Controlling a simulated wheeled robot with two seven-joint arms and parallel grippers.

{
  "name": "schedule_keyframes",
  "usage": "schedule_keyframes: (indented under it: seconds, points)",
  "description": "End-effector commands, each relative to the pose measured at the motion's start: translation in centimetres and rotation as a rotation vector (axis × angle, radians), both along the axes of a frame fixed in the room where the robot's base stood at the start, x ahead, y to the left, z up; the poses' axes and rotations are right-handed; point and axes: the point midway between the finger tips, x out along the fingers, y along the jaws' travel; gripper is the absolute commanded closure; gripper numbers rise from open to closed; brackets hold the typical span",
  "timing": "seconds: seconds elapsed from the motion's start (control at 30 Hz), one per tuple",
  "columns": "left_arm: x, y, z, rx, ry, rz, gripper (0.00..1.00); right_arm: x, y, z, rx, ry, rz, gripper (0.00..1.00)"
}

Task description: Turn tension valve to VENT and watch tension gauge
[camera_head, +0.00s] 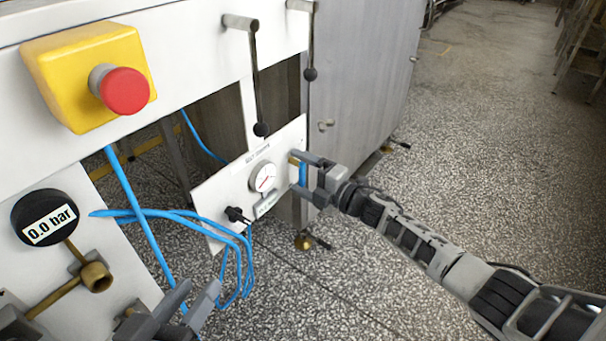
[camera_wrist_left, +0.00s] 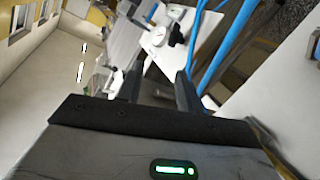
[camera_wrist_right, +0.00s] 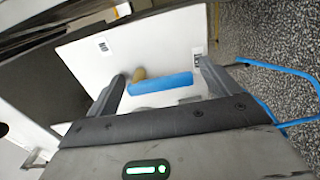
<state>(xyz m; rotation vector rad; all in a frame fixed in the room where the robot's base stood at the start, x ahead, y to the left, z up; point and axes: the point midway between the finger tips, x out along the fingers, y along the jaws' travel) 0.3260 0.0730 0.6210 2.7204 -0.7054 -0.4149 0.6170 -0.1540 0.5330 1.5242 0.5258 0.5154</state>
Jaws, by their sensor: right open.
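The tension valve has a blue handle (camera_head: 303,172) and a brass stem, on a white panel (camera_head: 214,190) low on the machine. My right gripper (camera_head: 296,171) is open, with its fingers on either side of the handle. The right wrist view shows the blue handle (camera_wrist_right: 160,84) lying across between the fingers, with the brass stem (camera_wrist_right: 139,74) behind it. I cannot tell whether they touch. The tension gauge (camera_head: 263,177) is a small white dial with a red needle; its reading is too small to tell. My left gripper (camera_head: 196,291) is open and empty at the lower left.
A yellow box with a red emergency button (camera_head: 125,91) is at the upper left. A black 0.0 bar gauge (camera_head: 46,217) sits below it. Blue hoses (camera_head: 150,213) loop near my left gripper. Two black-knobbed levers (camera_head: 261,129) hang above the panel. Speckled floor on the right is free.

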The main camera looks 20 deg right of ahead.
Motion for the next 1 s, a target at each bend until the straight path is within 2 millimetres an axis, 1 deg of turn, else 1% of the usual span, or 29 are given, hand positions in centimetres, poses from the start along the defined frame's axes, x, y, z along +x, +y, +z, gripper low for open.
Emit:
schedule_keyframes:
  seconds: [0.17,0.3,0.6,0.7,0.83,1.0]
  points:
    - [0.1,0.0,0.5,0.004,-0.003,0.005,0.64,-0.6,-0.6,0.1,-0.001,-0.001,-0.001,0.13]
    - [0.2,0.2,0.9,0.036,-0.007,0.01,0.64,-2.6,-2.1,0.3,-0.002,0.002,-0.001,0.13]
    - [-0.2,0.8,-0.1,0.147,0.02,0.014,0.64,-8.4,-6.5,0.2,-0.002,0.003,-0.001,0.13]
    - [-0.5,1.0,-0.6,0.174,0.032,0.006,0.64,-10.0,-7.8,0.1,-0.001,0.003,-0.001,0.13]
    - [-0.7,1.1,-1.2,0.193,0.056,0.002,0.64,-11.5,-9.0,0.1,0.0,0.002,0.0,0.13]
    - [-0.7,1.2,-1.8,0.202,0.076,0.002,0.64,-12.5,-9.8,0.0,-0.001,0.001,-0.001,0.13]
